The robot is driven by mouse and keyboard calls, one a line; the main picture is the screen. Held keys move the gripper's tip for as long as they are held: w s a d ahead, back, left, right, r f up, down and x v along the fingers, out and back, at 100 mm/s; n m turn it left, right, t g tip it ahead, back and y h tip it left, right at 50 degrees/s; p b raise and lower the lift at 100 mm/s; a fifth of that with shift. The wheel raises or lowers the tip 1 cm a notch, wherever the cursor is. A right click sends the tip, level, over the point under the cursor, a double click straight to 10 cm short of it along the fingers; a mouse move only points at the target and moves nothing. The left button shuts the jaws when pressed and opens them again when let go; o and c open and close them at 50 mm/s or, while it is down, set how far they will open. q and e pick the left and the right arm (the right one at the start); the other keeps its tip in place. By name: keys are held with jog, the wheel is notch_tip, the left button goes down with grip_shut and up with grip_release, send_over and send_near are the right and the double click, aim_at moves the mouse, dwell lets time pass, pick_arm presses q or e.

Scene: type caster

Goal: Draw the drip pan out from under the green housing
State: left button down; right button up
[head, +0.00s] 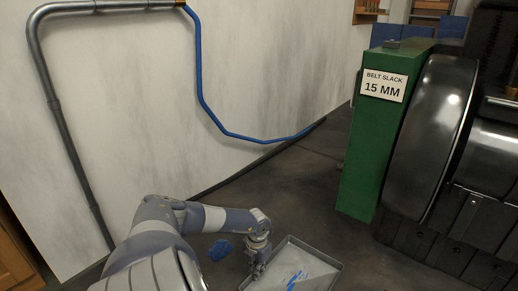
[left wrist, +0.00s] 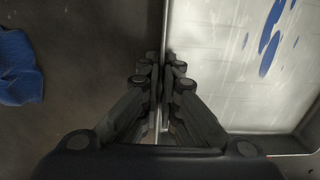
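The drip pan (head: 305,272) is a shallow grey metal tray with blue stains, on the floor at the bottom of the head view, to the left of the green housing (head: 373,137) and clear of it. In the left wrist view the drip pan (left wrist: 243,75) fills the right side. My left gripper (head: 254,268) is at the pan's left edge. In the left wrist view its fingers (left wrist: 162,85) are closed together on either side of the pan's rim. My right gripper is in neither view.
A blue rag (head: 220,250) lies on the floor left of the pan; it also shows in the left wrist view (left wrist: 17,68). A large dark metal wheel (head: 442,140) stands right of the housing. A blue hose (head: 200,75) hangs along the white wall. Floor between pan and housing is clear.

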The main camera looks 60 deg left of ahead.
pick_arm(q)
jog(key=shift+s+d, duration=0.1)
jog(key=shift+s, duration=0.2)
jog(key=c, duration=1.7)
grip_release()
jog(key=shift+r, duration=0.25)
notch_tip(320, 180, up, 12)
jog(key=shift+f, duration=0.25)
